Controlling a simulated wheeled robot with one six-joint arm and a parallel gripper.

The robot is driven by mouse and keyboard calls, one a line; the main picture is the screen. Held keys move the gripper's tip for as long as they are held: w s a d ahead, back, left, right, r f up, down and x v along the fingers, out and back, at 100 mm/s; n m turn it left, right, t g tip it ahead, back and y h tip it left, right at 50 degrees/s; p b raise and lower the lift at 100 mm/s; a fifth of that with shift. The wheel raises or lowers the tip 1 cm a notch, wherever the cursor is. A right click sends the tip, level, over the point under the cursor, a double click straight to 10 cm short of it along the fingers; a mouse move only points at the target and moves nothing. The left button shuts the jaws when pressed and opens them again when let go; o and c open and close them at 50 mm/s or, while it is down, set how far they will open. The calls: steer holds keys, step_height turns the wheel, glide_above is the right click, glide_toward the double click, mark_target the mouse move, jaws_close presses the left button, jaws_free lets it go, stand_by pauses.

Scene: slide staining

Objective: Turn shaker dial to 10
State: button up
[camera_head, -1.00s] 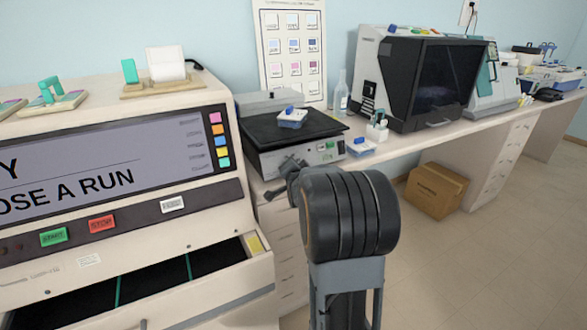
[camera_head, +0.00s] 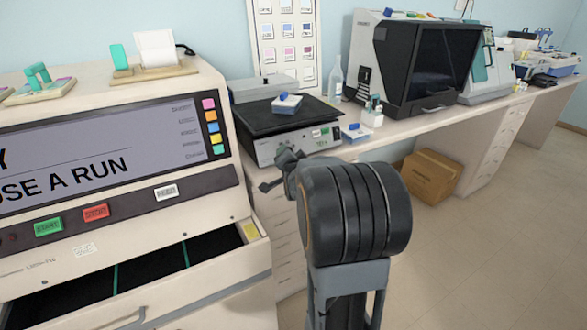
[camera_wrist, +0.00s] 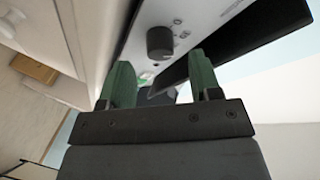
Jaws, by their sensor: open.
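The shaker (camera_head: 262,150) stands on the bench, with a flat black platform on top and a pale front panel. In the wrist view its round black dial (camera_wrist: 160,42) sticks out of the panel, with small markings beside it. The dial's setting cannot be read. My gripper (camera_wrist: 161,75) is open and empty, its two green fingers apart, a short way from the dial and not around it. In the head view my gripper (camera_head: 272,174) is small and dark, low in front of the shaker, partly hidden by my arm.
A blue-lidded box (camera_head: 286,104) sits on the shaker platform, and another (camera_head: 355,133) lies to its right. A stainer with an open drawer (camera_head: 215,268) stands at the left, close to my arm. A bottle (camera_head: 336,78) and a dark-fronted machine (camera_head: 425,70) stand behind.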

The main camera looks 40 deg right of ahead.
steer(key=v, duration=1)
steer(key=shift+s+a, duration=0.25)
steer(key=shift+s, duration=0.1)
steer(key=s+a+f+n+g+y+p, duration=0.3)
steer(key=s+a+f+n+g+y, duration=0.15)
steer(key=a+f+n+g, duration=0.2)
steer(key=s+a+r+n+g+y+p, duration=0.3)
steer(key=s+a+r+n+p, duration=0.5)
steer(key=a+r, duration=0.3)
steer(key=shift+a+r+n+g+p, duration=0.3)
steer(key=shift+a+g+p, duration=0.35)
steer(key=shift+a, duration=0.6)
